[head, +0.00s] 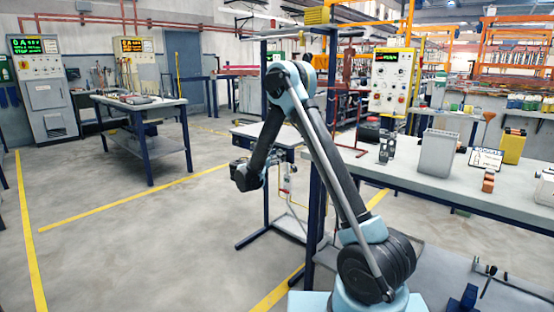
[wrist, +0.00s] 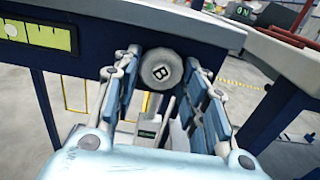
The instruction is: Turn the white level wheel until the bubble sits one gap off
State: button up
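In the wrist view a round pale grey-white wheel (wrist: 160,68) marked "B" sits on the dark front edge of a bench. My gripper (wrist: 163,72) has its two fingers apart, one on each side of the wheel. Whether either finger touches it, I cannot tell. A yellow-green level vial (wrist: 45,36) with dark gap lines is at the upper left, cut by the picture edge. A small pale round spot with a dark rim, probably the bubble (wrist: 11,30), shows near its left end. In the head view my gripper (head: 246,176) is by a small bench; the wheel cannot be made out.
The small bench (head: 252,130) has a pale top and dark legs. A long worktable (head: 420,170) on the right carries a grey container (head: 437,153), a sign (head: 486,159) and a yellow box (head: 511,146). The floor on the left is clear, with yellow lines.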

jog(key=shift+m, duration=0.4)
jog(key=shift+a+m, duration=0.1)
jog(key=shift+m, duration=2.4)
jog(key=o, duration=1.1)
